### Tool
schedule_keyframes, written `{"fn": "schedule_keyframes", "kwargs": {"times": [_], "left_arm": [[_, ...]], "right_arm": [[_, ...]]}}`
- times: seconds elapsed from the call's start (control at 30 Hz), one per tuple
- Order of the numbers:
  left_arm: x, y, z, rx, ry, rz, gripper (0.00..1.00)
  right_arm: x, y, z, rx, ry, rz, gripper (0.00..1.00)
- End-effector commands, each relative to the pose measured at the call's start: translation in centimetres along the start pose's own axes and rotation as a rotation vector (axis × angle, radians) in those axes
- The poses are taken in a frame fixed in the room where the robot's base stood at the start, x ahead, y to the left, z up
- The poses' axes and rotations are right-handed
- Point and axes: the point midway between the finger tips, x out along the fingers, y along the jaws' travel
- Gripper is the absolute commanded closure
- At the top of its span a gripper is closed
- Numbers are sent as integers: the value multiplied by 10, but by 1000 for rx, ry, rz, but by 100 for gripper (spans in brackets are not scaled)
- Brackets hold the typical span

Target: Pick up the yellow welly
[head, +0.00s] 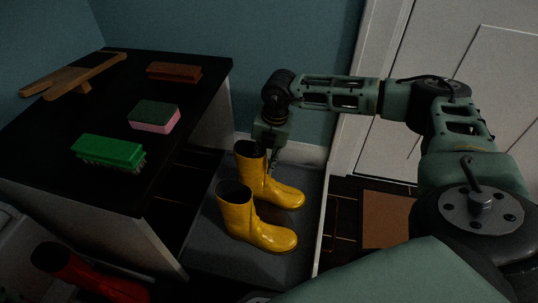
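Two yellow wellies stand upright side by side on a dark grey tray. The nearer yellow welly (255,222) stands clear of my gripper. The farther yellow welly (276,188) has my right gripper (272,160) right at its top. The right gripper points down there, and its fingers are small and dark against the boot. I cannot tell whether the fingers touch the boot's rim or whether they are open or shut. My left gripper is not in view.
A black-topped cabinet (100,190) stands at the left. On it are a green brush (108,151), a pink and green sponge (154,117), a brown brush (174,72) and a wooden piece (75,75). The tray (222,258) has a raised edge. A white door (480,80) and brown mat (385,220) are right.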

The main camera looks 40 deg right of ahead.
Motion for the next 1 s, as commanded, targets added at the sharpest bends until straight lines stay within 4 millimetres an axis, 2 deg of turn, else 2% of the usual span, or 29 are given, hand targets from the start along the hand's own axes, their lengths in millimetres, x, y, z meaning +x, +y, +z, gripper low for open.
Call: {"fn": "schedule_keyframes", "kwargs": {"times": [0.27,0.57,1.0], "left_arm": [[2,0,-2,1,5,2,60],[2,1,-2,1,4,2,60],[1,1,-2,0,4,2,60]], "right_arm": [[2,0,0,0,0,1,77],[2,0,0,0,0,1,100],[1,1,0,0,0,2,100]]}}
